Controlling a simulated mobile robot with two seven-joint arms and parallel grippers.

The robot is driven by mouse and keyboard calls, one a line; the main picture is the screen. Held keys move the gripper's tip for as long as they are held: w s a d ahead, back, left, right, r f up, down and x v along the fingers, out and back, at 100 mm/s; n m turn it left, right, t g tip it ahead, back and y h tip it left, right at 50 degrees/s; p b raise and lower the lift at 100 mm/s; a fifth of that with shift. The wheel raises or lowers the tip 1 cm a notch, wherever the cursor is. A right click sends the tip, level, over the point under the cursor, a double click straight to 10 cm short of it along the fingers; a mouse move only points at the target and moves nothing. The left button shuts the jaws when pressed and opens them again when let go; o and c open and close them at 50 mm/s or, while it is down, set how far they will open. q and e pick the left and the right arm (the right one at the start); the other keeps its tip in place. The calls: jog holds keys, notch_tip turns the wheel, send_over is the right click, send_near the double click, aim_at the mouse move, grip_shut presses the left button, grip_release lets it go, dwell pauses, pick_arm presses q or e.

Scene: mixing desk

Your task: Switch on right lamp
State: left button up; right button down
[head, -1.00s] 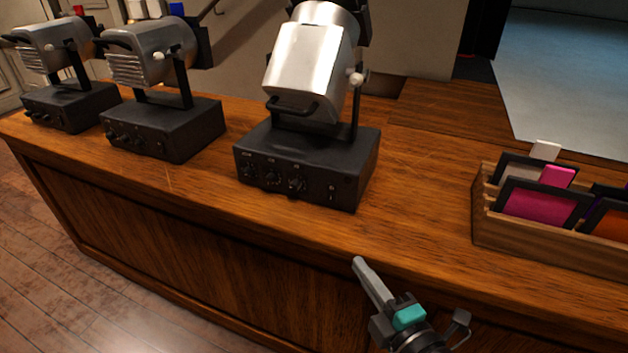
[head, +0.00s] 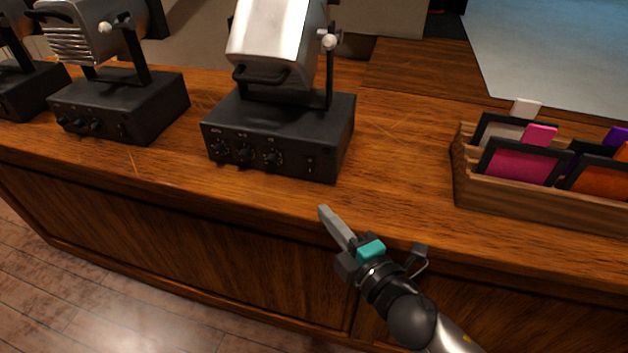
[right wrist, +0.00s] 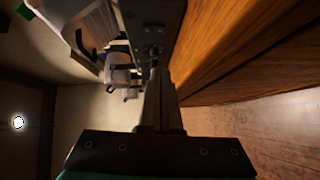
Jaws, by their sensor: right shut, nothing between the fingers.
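The right lamp (head: 278,45) is a silver spotlight on a black base box (head: 280,136), standing on the wooden desk. The base's front face has several round knobs and a small switch (head: 311,164) at its right end. My right gripper (head: 324,212) is shut and empty, in front of the desk's front edge, below and apart from the switch. In the right wrist view the shut fingers (right wrist: 155,100) point toward the black base's front panel (right wrist: 152,28). My left gripper is not in view.
A second lamp (head: 118,104) and part of a third (head: 25,88) stand to the left on the desk (head: 405,165). A wooden rack (head: 535,206) with coloured filter frames stands at the right. The desk between the right lamp and the rack is clear.

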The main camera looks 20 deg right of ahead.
send_near(306, 171)
jog(key=w+a, duration=0.1)
jog(key=w+a+b, duration=0.1)
jog(key=w+a, duration=0.1)
jog(key=shift+a, duration=0.35)
jog(key=shift+w+d+f+b, duration=0.25)
jog(key=shift+w+d+b, duration=0.05)
jog(key=shift+w+d, duration=0.5)
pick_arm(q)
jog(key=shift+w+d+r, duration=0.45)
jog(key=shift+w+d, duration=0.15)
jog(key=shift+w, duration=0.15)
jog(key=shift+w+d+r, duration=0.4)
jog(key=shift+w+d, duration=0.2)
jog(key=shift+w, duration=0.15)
pick_arm(e)
jog(key=shift+w+d, duration=0.35)
jog(key=shift+w, duration=0.3)
jog(key=shift+w+d+f+b, duration=0.15)
jog(key=shift+w+f+b, duration=0.1)
jog(key=shift+b, duration=0.65)
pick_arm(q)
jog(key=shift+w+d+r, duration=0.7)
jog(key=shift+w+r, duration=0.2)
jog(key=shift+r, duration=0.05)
pick_arm(e)
jog(key=shift+r, duration=0.15)
jog(key=shift+s, duration=0.2)
